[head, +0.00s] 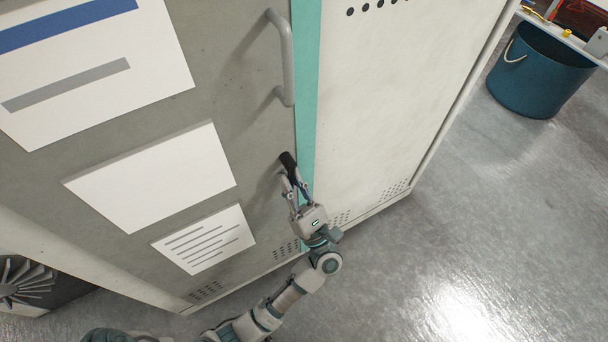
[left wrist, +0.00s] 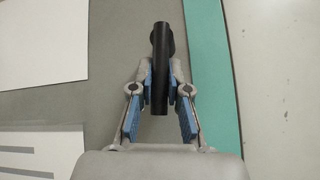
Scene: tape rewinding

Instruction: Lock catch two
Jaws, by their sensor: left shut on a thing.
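The catch (head: 288,162) is a black handle on the grey cabinet door, close to the teal strip. In the left wrist view the black catch (left wrist: 160,70) stands upright in the picture, between the blue finger pads. My left gripper (head: 290,180) is shut on the catch, with one finger on each side of it. The gripper also shows in the left wrist view (left wrist: 160,88). My right gripper is not in view. The catch's mount is partly hidden behind the handle and fingers.
A grey bar handle (head: 284,60) sticks out of the door above the catch. White sheets (head: 150,178) cover parts of the door. A blue bucket (head: 540,75) stands on the floor at the upper right. The floor (head: 480,220) right of the cabinet is clear.

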